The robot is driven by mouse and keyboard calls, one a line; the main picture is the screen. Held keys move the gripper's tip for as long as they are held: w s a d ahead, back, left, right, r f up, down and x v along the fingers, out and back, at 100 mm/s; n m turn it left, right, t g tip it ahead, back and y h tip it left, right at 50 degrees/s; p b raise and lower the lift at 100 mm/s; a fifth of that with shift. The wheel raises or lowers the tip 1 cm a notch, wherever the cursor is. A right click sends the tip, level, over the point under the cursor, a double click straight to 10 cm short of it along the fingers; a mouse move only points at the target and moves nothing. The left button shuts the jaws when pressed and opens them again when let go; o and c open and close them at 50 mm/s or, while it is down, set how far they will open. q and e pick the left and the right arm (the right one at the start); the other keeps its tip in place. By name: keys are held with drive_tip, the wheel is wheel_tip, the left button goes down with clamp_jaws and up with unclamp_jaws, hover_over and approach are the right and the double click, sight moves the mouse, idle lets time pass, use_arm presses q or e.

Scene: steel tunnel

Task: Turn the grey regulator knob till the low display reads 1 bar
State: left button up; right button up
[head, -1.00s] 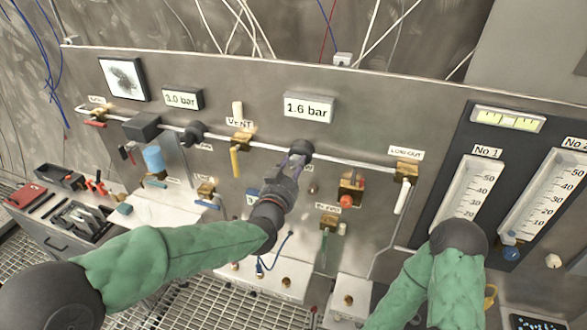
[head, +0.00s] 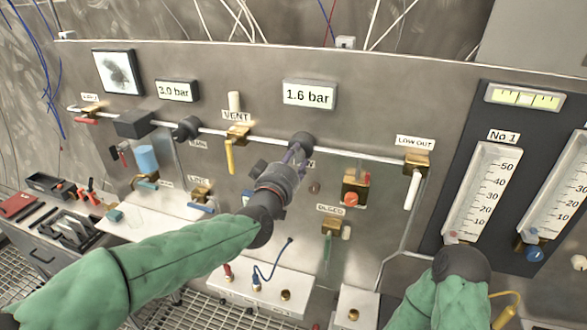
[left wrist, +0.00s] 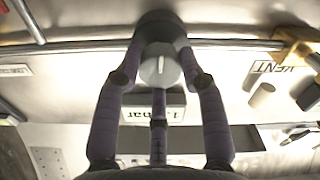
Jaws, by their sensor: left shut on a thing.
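The low display (head: 309,94) on the steel panel reads 1.6 bar. Below it, a dark round regulator body (head: 301,141) sits on the white pipe. My left gripper (head: 296,152) reaches up to it from below and hides the knob in the head view. In the left wrist view the grey regulator knob (left wrist: 160,66) shows a pale pointer line on its face. The fingers of my left gripper (left wrist: 160,82) are closed around the knob. The display appears upside down behind it.
Another display (head: 177,91) reads 3.0 bar at the left, with a second dark regulator (head: 187,128) below it. The yellow vent lever (head: 230,156) hangs left of my gripper. The low-out valve (head: 416,163) and the orange-knobbed valve (head: 355,187) are to its right.

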use_arm(q)
drive_tip(key=shift+a+r+n+b, duration=0.2)
drive_tip(key=shift+r+n+b, duration=0.15)
drive_tip(key=shift+r+n, duration=0.2)
drive_tip(key=shift+r, duration=0.1)
drive_tip(key=o, duration=1)
drive_tip(key=shift+o, duration=0.7)
drive_tip(key=shift+f, duration=0.35)
drive_tip(key=v, duration=1.2)
